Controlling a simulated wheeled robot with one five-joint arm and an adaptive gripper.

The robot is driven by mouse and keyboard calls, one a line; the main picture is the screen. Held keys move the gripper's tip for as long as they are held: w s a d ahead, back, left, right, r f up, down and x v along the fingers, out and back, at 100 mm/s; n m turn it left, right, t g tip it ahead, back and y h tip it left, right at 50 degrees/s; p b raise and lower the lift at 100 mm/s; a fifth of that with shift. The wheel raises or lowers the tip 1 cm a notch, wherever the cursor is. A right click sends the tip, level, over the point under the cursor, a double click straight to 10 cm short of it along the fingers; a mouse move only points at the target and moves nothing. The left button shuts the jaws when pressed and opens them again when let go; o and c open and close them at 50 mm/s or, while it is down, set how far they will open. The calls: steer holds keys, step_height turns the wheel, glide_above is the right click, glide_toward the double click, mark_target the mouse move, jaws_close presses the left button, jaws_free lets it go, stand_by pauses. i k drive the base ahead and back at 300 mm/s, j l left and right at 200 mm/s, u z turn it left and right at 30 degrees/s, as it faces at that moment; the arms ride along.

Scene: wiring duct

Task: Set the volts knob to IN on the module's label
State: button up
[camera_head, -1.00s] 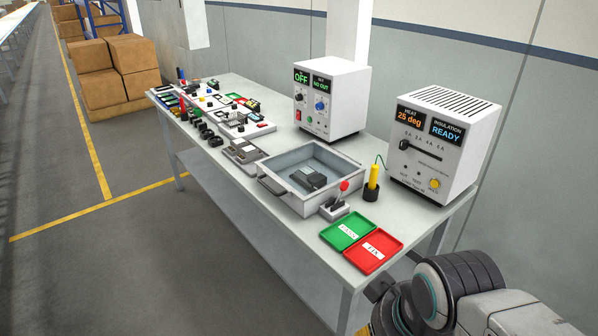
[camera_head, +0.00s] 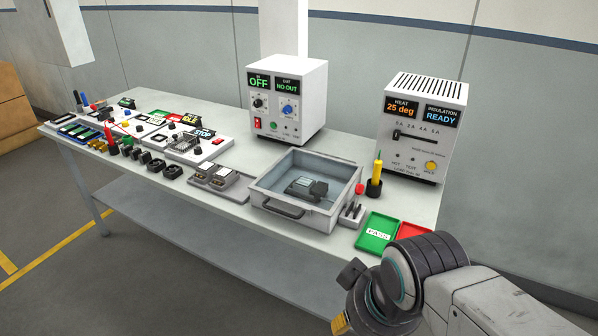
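A white power supply box (camera_head: 316,108) stands on the table, its left display reading OFF and its right one NO OUT. Its front has a small black knob (camera_head: 258,102) and a blue knob (camera_head: 289,110); their lettering is too small to read, so I cannot tell which is volts. A dark module (camera_head: 306,188) lies in the grey metal tray (camera_head: 262,192); its label is not legible. My gripper (camera_head: 345,312) is at the lower right, in front of the table and well away from the knobs. Its fingers are mostly hidden or cut off.
A white heat tester (camera_head: 425,125) stands at the right, reading 25 deg and READY. A yellow-handled tool (camera_head: 376,178), a green PASS tray (camera_head: 377,232) and a partly hidden red tray (camera_head: 412,231) are near my arm. Several small parts crowd the table's left half.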

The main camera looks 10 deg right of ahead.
mark_target(257, 103)
steer(key=i+j+z, duration=0.2)
steer(key=i, duration=0.15)
steer(key=i+j+z, duration=0.35)
steer(key=j, duration=0.3)
steer(key=i+j+z, duration=0.2)
steer(key=j, duration=0.3)
steer(key=i+j+z, duration=0.15)
steer(key=j, duration=0.4)
steer(key=i+j+z, duration=0.2)
steer(key=j, duration=0.35)
steer(key=i+j+z, duration=0.15)
steer(key=j, duration=0.35)
steer(key=j+z, duration=0.15)
steer(key=j, duration=0.4)
